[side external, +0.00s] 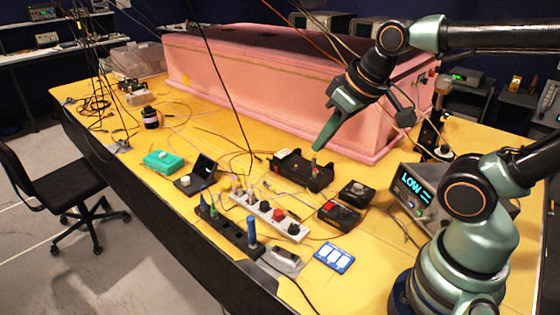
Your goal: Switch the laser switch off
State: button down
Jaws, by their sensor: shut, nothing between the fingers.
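My gripper (318,147) points down and to the left, with its green fingers together and empty. Its tip is just above or at the right part of a black open-topped box (290,176), near a small red and metal part (314,164) there. I cannot tell whether the tip touches it. No label marks the laser switch, so I cannot tell for certain which device it is or how its lever stands. A black box with a red patch (338,216) and a black box with a grey knob (358,192) sit nearby.
A long pink foam enclosure (240,95) stands behind the black box. In front are a white power strip (262,215), a black strip with a blue upright handle (252,231) and a blue panel (334,257). A meter reading LOW (414,190) stands at right. Cables cross the yellow table.

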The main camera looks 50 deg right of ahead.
jog(key=m+g+y, duration=0.2)
jog(key=m+g, duration=1.1)
jog(key=m, duration=0.1)
send_over(325, 205)
notch_tip(325, 205, down, 11)
jog(key=shift+s, duration=0.15)
jog(key=shift+f, duration=0.1)
jog(key=shift+f+n, duration=0.1)
jog(key=shift+n, duration=0.2)
jog(key=shift+f, duration=4.3)
jog(key=shift+f, duration=0.1)
jog(key=shift+a+f, duration=0.1)
jog(key=shift+f, duration=0.25)
